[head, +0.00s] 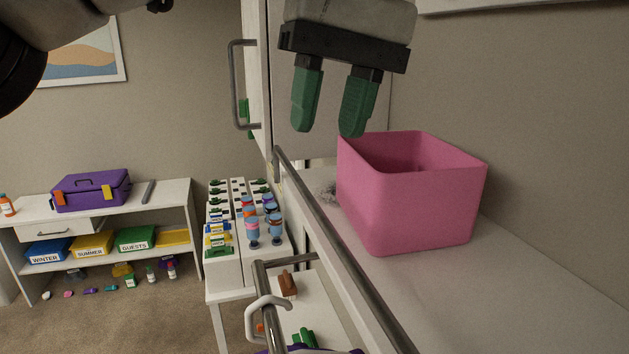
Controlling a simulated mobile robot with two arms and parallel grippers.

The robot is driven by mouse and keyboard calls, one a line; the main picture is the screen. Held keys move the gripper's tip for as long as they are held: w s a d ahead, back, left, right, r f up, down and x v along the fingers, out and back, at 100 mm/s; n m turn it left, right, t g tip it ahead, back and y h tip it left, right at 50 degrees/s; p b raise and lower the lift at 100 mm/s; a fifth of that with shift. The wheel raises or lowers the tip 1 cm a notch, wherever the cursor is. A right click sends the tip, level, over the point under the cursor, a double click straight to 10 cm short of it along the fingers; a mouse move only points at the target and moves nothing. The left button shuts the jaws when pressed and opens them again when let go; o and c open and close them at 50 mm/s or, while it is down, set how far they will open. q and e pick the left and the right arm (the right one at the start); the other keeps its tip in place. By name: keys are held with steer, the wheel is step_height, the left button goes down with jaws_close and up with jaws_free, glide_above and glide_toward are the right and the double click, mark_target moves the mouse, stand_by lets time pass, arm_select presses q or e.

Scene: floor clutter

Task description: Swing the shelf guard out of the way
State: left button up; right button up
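The shelf guard looks to be the long grey metal rail (330,229) along the front edge of the white shelf (425,290). It runs from the cabinet side down toward the lower right, and it stands along the edge in front of a pink bin (415,205). My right gripper is not in view.
A cabinet door with a grey handle (236,85) stands left of the gripper. Below are a rack with small cups (252,225) and a grey bar with a white hook (267,305).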

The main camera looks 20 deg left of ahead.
mark_target(314, 201)
arm_select(q)
steer(key=f, duration=0.5)
steer(key=shift+w+a+f, duration=0.25)
steer(key=shift+a, duration=0.05)
steer(key=shift+s+a+f, duration=0.25)
steer(key=shift+s+f, duration=0.1)
steer(key=shift+f, duration=0.5)
jaws_close()
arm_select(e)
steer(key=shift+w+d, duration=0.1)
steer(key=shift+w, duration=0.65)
